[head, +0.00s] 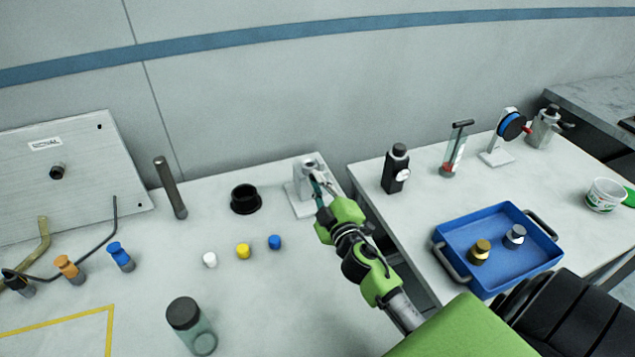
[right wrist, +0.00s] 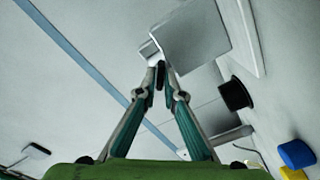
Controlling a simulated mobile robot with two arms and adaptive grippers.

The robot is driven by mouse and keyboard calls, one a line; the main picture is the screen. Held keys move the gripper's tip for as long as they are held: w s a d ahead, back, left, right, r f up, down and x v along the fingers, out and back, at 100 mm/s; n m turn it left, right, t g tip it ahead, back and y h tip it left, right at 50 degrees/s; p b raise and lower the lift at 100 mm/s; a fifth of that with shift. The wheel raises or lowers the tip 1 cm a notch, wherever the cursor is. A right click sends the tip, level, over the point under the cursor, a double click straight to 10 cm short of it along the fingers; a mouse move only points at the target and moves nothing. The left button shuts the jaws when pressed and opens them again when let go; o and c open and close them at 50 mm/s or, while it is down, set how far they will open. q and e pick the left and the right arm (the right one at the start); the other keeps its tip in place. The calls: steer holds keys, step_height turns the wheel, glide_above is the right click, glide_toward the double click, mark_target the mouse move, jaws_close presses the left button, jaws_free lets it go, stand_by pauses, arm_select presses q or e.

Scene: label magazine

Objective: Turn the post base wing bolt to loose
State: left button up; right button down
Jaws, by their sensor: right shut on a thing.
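The post base (head: 298,196), a pale plate with a grey metal block on top, stands at the right edge of the left table in the head view. My right gripper (head: 317,178) reaches it from the lower right, with its fingertips at the block's right side. In the right wrist view the gripper (right wrist: 160,70) has its fingertips closed together on a small dark piece, which I take to be the wing bolt (right wrist: 160,77). The fingers hide most of it, so I cannot tell its turn angle. My left gripper is not in view.
A black cup (head: 245,199) and a grey rod (head: 170,187) stand left of the post base. White, yellow (head: 243,251) and blue caps lie in front. A gap separates the right table, which holds a black bottle (head: 396,168) and a blue tray (head: 457,256).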

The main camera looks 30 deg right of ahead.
steer(key=n+p, duration=0.1)
steer(key=n, duration=0.7)
steer(key=n+p, duration=0.1)
steer(key=n, duration=0.7)
steer(key=n+p, duration=0.1)
steer(key=n, duration=0.8)
steer(key=shift+d+f+p, duration=0.15)
steer(key=shift+f+p, duration=0.15)
steer(key=shift+p, duration=0.05)
steer(key=shift+n, duration=0.3)
stand_by(0.4)
steer(key=c, duration=2.2)
jaws_free()
